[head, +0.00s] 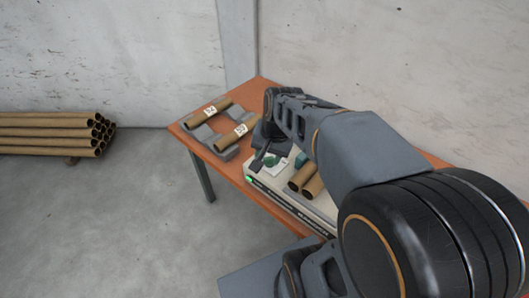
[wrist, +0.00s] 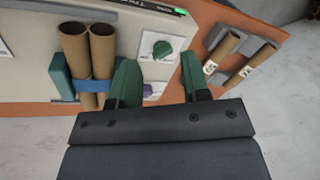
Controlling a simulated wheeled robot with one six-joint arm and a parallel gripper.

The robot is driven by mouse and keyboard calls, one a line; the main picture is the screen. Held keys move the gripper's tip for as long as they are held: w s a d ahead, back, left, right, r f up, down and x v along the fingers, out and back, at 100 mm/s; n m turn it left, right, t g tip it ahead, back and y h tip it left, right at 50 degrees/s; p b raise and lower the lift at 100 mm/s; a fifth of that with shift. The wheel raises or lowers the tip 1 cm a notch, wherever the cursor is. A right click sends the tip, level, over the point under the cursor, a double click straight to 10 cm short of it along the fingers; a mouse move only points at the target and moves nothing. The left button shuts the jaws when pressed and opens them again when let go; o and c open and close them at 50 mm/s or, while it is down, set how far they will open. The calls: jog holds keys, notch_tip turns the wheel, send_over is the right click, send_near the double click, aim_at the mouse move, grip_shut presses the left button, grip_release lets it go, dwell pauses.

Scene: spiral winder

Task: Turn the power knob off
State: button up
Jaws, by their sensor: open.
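A green knob (wrist: 162,49) sits on a white plate on the pale machine panel (wrist: 25,85) in the wrist view. The head view shows a small green knob (head: 270,161) on its white plate, close to my gripper. A purple knob (wrist: 150,90) lies nearer my gripper in the wrist view, partly hidden by a finger. The plate labels are too small to read, so I cannot tell which knob is for power. My gripper (wrist: 160,72) is open and empty. Its two green fingers stand apart over the panel, one to each side of the green knob in the picture, with no contact visible.
A green light (wrist: 180,12) glows at the panel edge. Labelled tubes (head: 234,136) rest on grey holders on the orange table (head: 259,88). A tube stack (head: 50,134) lies far left.

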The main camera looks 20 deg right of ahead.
jog(key=w+d+m+y+p, duration=0.1)
jog(key=w+d+m, duration=0.4)
jog(key=m, duration=0.1)
jog(key=m+g+y+p, duration=0.1)
jog(key=m+y, duration=0.1)
jog(key=m, duration=0.5)
send_near(272, 157)
jog(key=shift+m, duration=0.3)
jog(key=x, duration=0.9)
jog(key=shift+a+f+p, duration=0.1)
jog(key=shift+f+p, duration=0.25)
jog(key=shift+c, duration=0.4)
grip_shut()
